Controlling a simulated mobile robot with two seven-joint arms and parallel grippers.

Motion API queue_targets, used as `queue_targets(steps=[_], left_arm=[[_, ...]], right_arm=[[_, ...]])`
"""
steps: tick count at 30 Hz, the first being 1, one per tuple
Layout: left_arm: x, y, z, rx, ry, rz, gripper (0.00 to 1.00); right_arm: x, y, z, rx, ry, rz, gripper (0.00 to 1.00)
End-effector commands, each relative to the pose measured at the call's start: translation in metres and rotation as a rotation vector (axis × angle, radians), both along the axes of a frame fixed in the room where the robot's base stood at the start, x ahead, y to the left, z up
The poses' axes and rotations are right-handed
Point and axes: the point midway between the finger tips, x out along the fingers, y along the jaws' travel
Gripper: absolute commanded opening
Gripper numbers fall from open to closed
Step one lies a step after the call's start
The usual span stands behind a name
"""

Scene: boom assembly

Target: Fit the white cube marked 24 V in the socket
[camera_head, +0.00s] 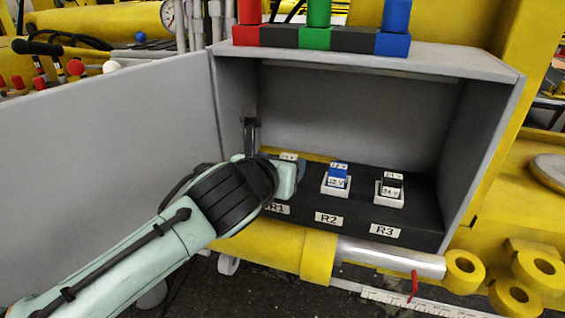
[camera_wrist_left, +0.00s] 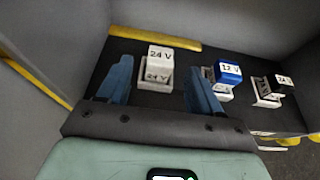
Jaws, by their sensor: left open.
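The white cube (camera_wrist_left: 160,53) marked 24 V stands at the white socket (camera_wrist_left: 155,84), also marked 24 V, in the left wrist view. It looks seated in or resting on the socket; how deep it sits I cannot tell. My left gripper (camera_wrist_left: 159,64) is open, with one blue finger on each side of the cube and socket and a gap to both. In the head view my left arm reaches into the grey box at R1 and hides most of this cube and socket. My right gripper is not in view.
A blue cube (camera_head: 338,170) sits at the R2 socket (camera_head: 335,188), and a black cube (camera_head: 393,179) at the R3 socket (camera_head: 389,200). The grey box (camera_head: 490,150) has side walls and a roof. Red, green and blue lamps (camera_head: 318,38) stand on top.

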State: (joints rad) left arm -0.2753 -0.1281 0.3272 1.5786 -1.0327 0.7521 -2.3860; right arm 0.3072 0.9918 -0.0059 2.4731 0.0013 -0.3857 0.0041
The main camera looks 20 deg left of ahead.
Motion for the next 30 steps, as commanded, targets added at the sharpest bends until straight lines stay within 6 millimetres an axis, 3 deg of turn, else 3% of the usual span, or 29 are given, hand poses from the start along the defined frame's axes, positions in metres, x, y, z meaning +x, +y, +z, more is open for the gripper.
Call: queue_targets(steps=[9, 15, 30], left_arm=[[-0.068, 0.001, 0.029, -0.001, -0.004, -0.002, 0.65], [-0.096, 0.002, 0.04, -0.002, -0.003, -0.001, 0.65], [-0.106, 0.002, 0.043, -0.001, 0.0, -0.002, 0.65]], right_arm=[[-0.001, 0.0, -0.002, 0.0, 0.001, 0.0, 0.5], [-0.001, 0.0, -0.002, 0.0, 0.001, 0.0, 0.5], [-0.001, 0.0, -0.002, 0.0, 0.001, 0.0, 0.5]])
